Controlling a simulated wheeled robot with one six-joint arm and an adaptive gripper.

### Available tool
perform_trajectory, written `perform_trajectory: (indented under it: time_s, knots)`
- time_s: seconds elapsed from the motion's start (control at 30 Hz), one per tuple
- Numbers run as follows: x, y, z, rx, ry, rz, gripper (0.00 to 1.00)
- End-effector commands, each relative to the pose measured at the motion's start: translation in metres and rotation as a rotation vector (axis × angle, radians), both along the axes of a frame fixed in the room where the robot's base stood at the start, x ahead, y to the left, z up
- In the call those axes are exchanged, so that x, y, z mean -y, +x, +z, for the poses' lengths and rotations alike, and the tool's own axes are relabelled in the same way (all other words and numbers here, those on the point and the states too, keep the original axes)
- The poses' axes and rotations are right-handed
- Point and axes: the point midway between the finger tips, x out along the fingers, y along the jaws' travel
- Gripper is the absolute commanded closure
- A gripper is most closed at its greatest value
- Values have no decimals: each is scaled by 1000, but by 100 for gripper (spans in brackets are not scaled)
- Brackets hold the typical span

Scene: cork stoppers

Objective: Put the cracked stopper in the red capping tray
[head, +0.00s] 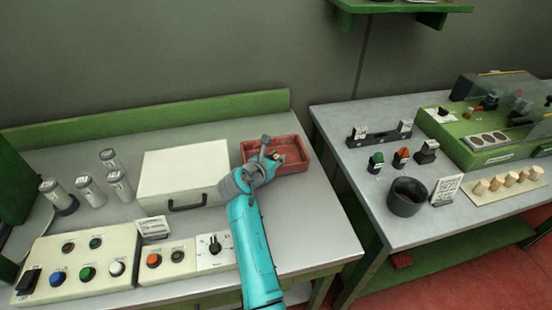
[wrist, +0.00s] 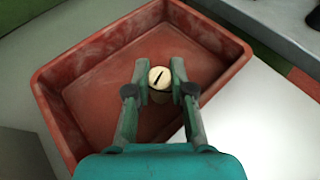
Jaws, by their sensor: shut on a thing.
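The cracked stopper (wrist: 159,78) is a pale round cork with a dark line across its top. My gripper (wrist: 160,84) is shut on it, one finger on each side, in the wrist view. The red capping tray (wrist: 60,110) lies beneath, and the stopper shows over its inside; I cannot tell whether it touches the floor of the tray. In the head view the red tray (head: 298,154) is at the back right of the left bench, with my gripper (head: 274,157) over its left part. The stopper is hard to make out there.
A white case (head: 184,178) stands left of the tray. Control boxes (head: 80,264) line the bench front, and metal cylinders (head: 118,184) stand at left. On the right bench are a dark cup (head: 407,197) and a board with several corks (head: 509,181). A gap separates the benches.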

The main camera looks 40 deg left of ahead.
Motion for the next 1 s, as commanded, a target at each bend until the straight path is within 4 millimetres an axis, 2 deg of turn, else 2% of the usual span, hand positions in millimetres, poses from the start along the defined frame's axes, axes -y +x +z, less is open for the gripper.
perform_trajectory:
  time_s: [0.57,0.6,0.87,1.0]
  knots:
    - [2,-2,-21,-13,-7,-1,87]
    - [2,-2,-22,-14,-7,-1,68]
    - [2,-2,-20,-16,-6,-3,67]
    - [2,-2,-8,-14,-6,-3,67]
